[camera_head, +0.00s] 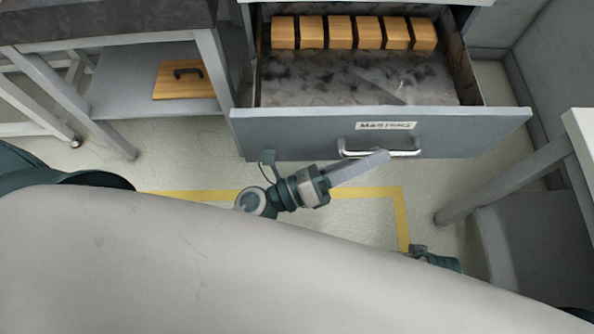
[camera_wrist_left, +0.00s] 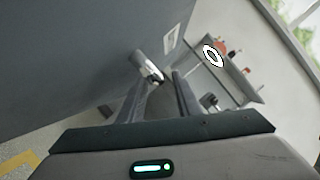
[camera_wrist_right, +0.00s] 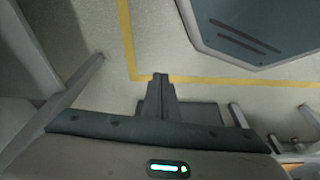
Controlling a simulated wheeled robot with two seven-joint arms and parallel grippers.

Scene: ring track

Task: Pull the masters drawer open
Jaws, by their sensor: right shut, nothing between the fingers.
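The masters drawer (camera_head: 300,130) stands pulled out of its cabinet in the head view, its inside showing. Its grey front carries a "MASTERS" label (camera_head: 386,125) and a pale metal bar handle (camera_head: 405,152). My left gripper (camera_head: 382,158) is at the handle, its fingers overlapping the bar in the head view. In the left wrist view its fingers (camera_wrist_left: 161,80) are apart, with the handle (camera_wrist_left: 149,66) at their tips; whether they touch it is unclear. My right gripper (camera_wrist_right: 160,78) is shut and empty above the floor, away from the drawer.
Several wooden blocks (camera_head: 354,33) line the back of the drawer. A table with a lower shelf (camera_head: 130,85) holding a wooden board (camera_head: 184,80) stands left. Another table's leg (camera_head: 510,182) is at right. Yellow tape (camera_head: 400,215) marks open floor before the drawer.

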